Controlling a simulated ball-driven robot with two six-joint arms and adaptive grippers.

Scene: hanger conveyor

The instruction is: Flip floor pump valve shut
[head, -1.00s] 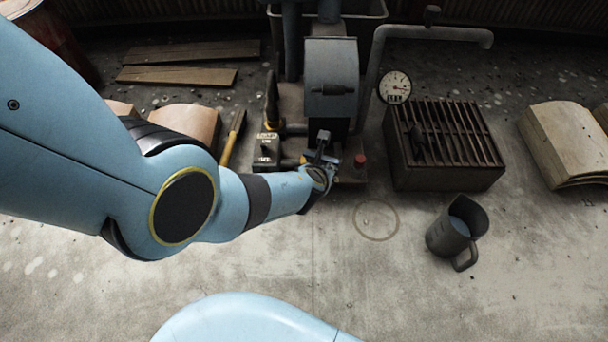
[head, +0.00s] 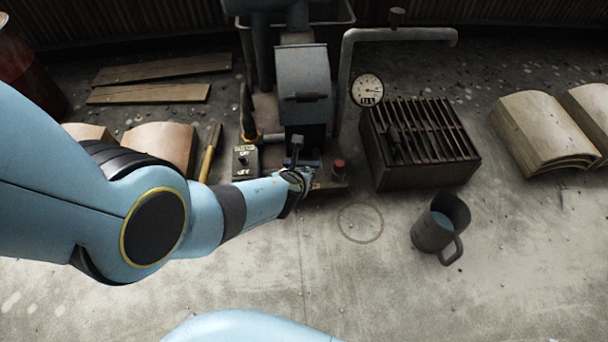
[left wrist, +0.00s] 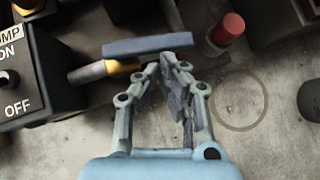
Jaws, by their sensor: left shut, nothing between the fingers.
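The floor pump (head: 303,85) stands at the back centre in the head view. In the left wrist view, a flat blue-grey lever bar (left wrist: 150,46), which looks like the valve handle, lies crosswise above a pipe with a brass collar (left wrist: 123,67). My left gripper (head: 300,178) is at the front of the pump base. In the left wrist view, my left gripper (left wrist: 170,72) has its fingertips together and empty, just below the bar. I cannot tell whether they touch it. My right gripper is out of view.
A pump switch box (left wrist: 35,75) marked ON and OFF sits left of the lever. A red knob (left wrist: 228,30) stands to the right. A slatted crate (head: 415,165), a gauge (head: 367,90) and a grey jug (head: 438,226) are further right. The front floor is mostly clear.

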